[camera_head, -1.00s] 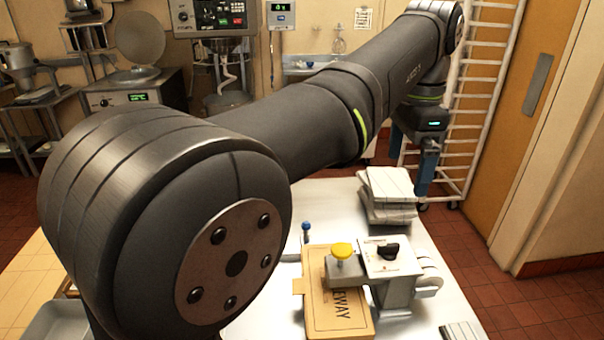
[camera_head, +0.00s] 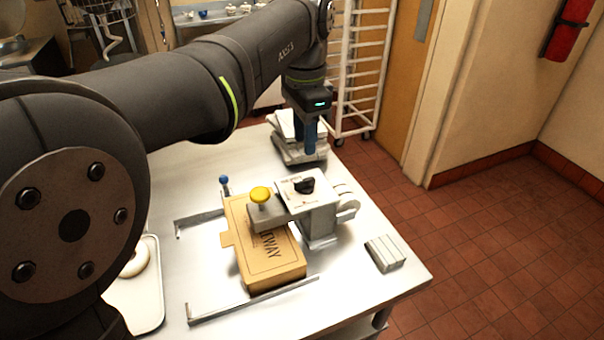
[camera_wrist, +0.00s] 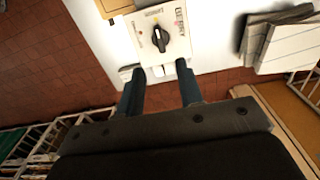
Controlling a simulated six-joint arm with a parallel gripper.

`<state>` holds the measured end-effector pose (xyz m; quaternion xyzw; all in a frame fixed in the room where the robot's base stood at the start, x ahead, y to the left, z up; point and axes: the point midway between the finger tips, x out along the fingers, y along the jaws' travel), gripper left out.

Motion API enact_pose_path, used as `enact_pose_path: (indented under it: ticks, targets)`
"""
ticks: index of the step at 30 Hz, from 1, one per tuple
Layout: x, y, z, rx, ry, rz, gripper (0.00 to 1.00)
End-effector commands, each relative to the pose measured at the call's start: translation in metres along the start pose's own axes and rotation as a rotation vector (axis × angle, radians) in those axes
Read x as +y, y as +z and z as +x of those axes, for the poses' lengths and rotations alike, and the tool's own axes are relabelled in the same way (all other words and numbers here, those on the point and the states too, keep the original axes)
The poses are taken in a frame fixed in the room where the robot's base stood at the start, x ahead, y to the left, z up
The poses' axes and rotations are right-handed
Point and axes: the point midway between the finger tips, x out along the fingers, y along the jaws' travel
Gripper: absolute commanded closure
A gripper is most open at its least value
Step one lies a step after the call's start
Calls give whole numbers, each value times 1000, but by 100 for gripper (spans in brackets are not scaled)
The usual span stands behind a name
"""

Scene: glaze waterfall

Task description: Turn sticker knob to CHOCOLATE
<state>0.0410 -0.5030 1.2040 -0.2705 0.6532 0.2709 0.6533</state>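The sticker knob (camera_head: 304,185) is a black knob on the white label plate of a grey sticker machine (camera_head: 318,222) on the table. In the wrist view the knob (camera_wrist: 160,38) stands beyond my fingertips, its pale pointer line running nearly lengthwise in the picture. In the head view my gripper (camera_head: 310,135) hangs behind the machine, above the stacked boxes, apart from the knob.
A yellow-topped plunger (camera_head: 260,194) stands over a brown box (camera_head: 268,262) between metal rails. A blue-topped pin (camera_head: 224,181) is behind it. Folded white boxes (camera_head: 287,148) are stacked at the back; a small grey stack (camera_head: 385,253) lies right. A tray (camera_head: 138,305) holds a doughnut.

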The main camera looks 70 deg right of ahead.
Motion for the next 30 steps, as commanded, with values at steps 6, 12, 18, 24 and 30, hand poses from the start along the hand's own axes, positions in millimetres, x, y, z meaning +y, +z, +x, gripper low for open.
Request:
enact_pose_path:
  ticks: [6,12,18,24,30]
  targets:
    - [1,1,49,-2,2,0,66]
    - [0,0,84,-1,1,0,66]
    - [0,0,101,0,0,0,66]
    - [0,0,104,1,-1,0,66]
    - [0,0,104,1,-1,0,80]
